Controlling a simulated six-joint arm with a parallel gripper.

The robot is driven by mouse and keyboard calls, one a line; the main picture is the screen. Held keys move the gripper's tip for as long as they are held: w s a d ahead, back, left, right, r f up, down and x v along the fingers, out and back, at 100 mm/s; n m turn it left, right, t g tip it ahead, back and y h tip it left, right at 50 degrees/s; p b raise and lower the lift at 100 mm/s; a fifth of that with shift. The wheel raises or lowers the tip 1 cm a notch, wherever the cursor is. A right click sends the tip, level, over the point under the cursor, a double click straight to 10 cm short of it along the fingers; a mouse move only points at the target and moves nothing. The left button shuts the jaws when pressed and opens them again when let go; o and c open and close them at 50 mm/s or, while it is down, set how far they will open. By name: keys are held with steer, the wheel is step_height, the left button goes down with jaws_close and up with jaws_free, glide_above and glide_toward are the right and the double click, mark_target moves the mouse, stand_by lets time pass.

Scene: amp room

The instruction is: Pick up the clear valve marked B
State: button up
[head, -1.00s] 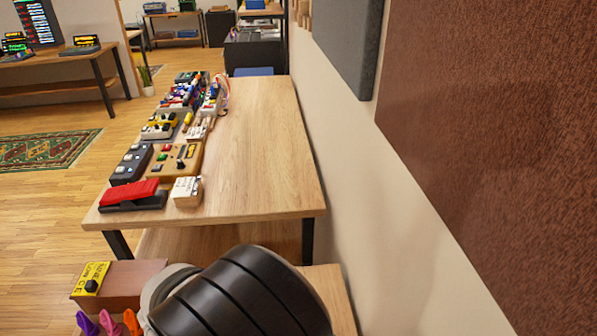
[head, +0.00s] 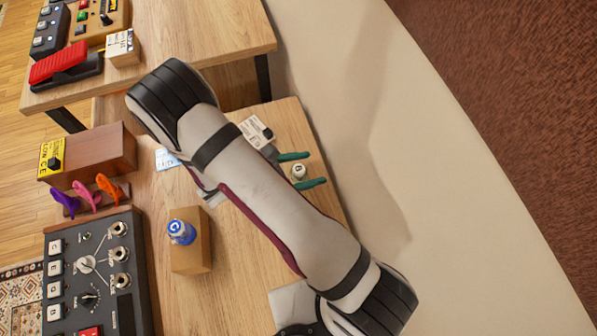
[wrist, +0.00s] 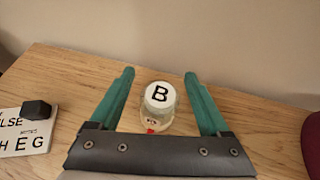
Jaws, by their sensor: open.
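The valve marked B (wrist: 158,98) stands upright on the wooden bench, with a black B on its white top; its lower part looks pale with a small red spot. It also shows in the head view (head: 298,171). My gripper (wrist: 158,74) has two green fingers, spread apart, one on each side of the valve with a gap to both. In the head view my gripper (head: 318,169) points right, with the valve between its fingers. The gripper's dark palm edge hides part of the valve's base in the wrist view.
A white lettered card with a black knob (wrist: 30,125) lies left of the gripper. In the head view a wooden block bears a blue-capped item marked C (head: 181,231). A dark control panel (head: 96,270) stands at left. The wall (wrist: 170,40) is close behind the bench.

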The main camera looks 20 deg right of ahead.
jaws_close()
steer(key=shift+r, duration=0.1)
stand_by(0.3)
